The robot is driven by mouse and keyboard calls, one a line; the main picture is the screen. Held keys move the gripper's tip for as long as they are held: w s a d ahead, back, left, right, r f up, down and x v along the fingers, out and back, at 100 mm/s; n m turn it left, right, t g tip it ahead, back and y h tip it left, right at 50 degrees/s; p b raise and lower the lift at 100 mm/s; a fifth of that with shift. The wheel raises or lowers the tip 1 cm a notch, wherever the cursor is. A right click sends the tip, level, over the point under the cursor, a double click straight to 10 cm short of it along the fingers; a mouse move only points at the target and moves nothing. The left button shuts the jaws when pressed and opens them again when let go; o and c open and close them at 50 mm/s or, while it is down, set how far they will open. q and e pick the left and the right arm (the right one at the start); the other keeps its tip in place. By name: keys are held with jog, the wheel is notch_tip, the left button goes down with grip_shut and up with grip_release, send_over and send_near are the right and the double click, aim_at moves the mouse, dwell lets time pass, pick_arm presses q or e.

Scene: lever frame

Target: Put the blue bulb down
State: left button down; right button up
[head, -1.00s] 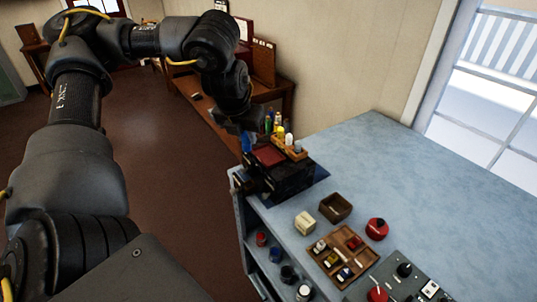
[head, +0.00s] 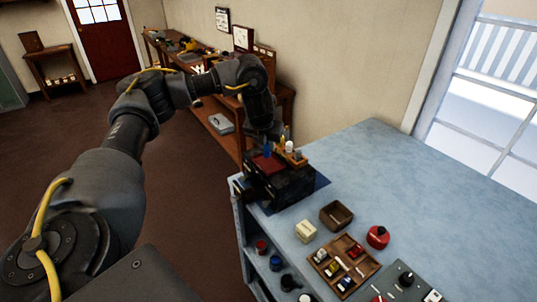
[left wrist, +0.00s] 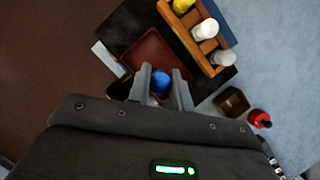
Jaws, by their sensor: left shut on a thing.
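My left gripper (head: 268,138) is over the black box, pointing down, and is shut on the blue bulb (head: 267,151). In the left wrist view the blue bulb (left wrist: 160,84) shows between the two fingers (left wrist: 161,74). Below and around it is the dark red pad (left wrist: 152,50) on top of the black box (head: 290,188); the pad also shows in the head view (head: 264,165). Whether the bulb touches the pad, I cannot tell. My right gripper is not in view.
A wooden rack (left wrist: 203,32) with a yellow bulb (left wrist: 182,5) and white bulbs stands beside the pad. On the blue bench (head: 370,170) are a dark brown box (head: 336,215), a cream block (head: 306,231), a compartment tray (head: 344,268) and a red knobbed item (head: 377,237). The bench's far part is clear.

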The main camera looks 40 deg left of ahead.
aim_at(268, 153)
pick_arm(q)
jog(key=shift+w+f, duration=0.3)
jog(key=shift+f, duration=0.1)
notch_tip(268, 153, down, 3)
jog(key=shift+w+a+r+p, duration=0.1)
jog(key=shift+r+p, duration=0.1)
jog(key=shift+p, duration=0.95)
jog(key=shift+f, duration=0.3)
jog(key=shift+f, duration=0.15)
jog(key=c, duration=1.3)
grip_release()
jog(key=shift+o, duration=0.2)
